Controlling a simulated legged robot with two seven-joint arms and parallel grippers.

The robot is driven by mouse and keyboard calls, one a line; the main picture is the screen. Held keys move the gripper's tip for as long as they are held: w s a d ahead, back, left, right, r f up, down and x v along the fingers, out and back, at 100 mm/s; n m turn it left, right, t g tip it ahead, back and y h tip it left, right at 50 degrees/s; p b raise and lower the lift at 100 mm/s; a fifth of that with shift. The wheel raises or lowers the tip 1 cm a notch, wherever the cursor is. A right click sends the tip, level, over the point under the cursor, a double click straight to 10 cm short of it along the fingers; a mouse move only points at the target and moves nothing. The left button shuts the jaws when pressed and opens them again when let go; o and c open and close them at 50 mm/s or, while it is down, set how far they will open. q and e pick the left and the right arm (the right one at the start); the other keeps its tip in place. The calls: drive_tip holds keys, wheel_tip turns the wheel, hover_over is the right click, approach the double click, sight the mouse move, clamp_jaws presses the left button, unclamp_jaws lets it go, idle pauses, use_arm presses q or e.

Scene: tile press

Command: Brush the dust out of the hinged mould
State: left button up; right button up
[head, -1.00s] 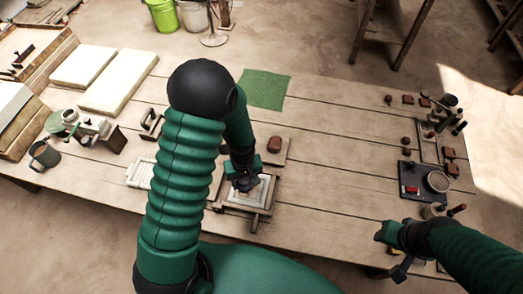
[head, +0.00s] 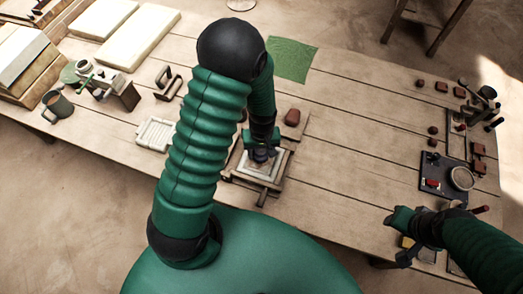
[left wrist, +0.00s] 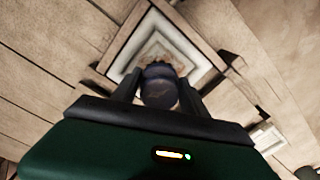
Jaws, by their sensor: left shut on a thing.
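The hinged mould (head: 247,174) lies open-faced on the table, a pale square frame with a lighter inner border set in wood. It also shows in the left wrist view (left wrist: 127,58), with a brownish patch in its middle. My left gripper (head: 262,152) is over the mould. In the left wrist view the gripper (left wrist: 160,90) is shut on a dark rounded brush handle (left wrist: 159,88). The brush's lower end is hidden, so contact with the mould is unclear. My right gripper (head: 400,235) is over the table's front right edge; its fingers are unclear.
A red-brown block (head: 292,117) sits just behind the mould. A pale ribbed tray (head: 155,134) is to its left and a green cloth (head: 292,60) behind. A dark board with a round dish (head: 461,178) stands right. The middle right of the table is clear.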

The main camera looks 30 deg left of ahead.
use_arm(q)
drive_tip(key=shift+w+f, duration=0.15)
drive_tip(key=shift+f, duration=0.3)
drive_tip(key=shift+f+b, duration=0.1)
drive_tip(key=shift+b, duration=0.25)
drive_tip(key=shift+f+b, duration=0.35)
drive_tip(key=shift+f, duration=0.2)
drive_tip(key=shift+a+r, duration=0.1)
